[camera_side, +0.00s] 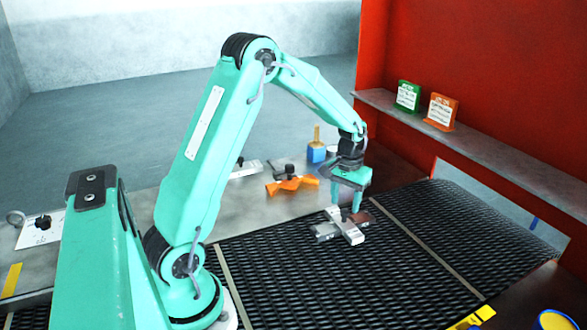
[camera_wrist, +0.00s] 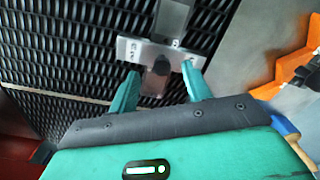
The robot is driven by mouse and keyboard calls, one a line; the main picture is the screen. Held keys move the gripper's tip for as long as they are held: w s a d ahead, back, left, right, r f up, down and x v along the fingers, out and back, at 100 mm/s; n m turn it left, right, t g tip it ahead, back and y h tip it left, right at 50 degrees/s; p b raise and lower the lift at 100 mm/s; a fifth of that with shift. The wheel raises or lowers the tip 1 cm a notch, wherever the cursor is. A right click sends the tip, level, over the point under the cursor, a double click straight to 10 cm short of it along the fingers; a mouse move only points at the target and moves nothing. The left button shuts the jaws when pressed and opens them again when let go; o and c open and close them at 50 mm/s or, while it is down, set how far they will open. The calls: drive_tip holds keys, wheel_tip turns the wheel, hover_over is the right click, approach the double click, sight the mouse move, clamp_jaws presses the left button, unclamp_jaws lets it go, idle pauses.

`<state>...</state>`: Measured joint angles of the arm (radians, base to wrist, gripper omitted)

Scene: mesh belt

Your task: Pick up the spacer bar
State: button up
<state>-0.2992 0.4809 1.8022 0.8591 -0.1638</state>
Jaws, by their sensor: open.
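Two metal pieces lie crossed on the black mesh belt. One is a light silver bar with small holes near its ends (camera_side: 345,226), lying across the other; it also shows in the wrist view (camera_wrist: 133,48). The lower grey piece (camera_side: 324,231) has a brownish end, and its far part shows at the top of the wrist view (camera_wrist: 172,15). I cannot tell for sure which is the spacer bar. My gripper (camera_side: 347,205) is open just above the crossing. In the wrist view its fingers (camera_wrist: 159,70) stand either side of the brownish end, apparently not gripping it.
The mesh belt (camera_side: 300,275) has thin pale cross strips. An orange part (camera_side: 291,186) and a blue holder (camera_side: 316,153) stand on the grey table behind. A red wall and a shelf (camera_side: 470,143) with two small signs are at right.

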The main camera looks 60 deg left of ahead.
sight(345, 211)
drive_tip(key=shift+w+a+f, duration=0.15)
drive_tip(key=shift+f, duration=0.8)
drive_tip(key=shift+w+a+f, duration=0.1)
drive_tip(key=shift+w+f, duration=0.05)
drive_tip(key=shift+f, duration=1.55)
drive_tip(key=shift+c, duration=0.4)
clamp_jaws()
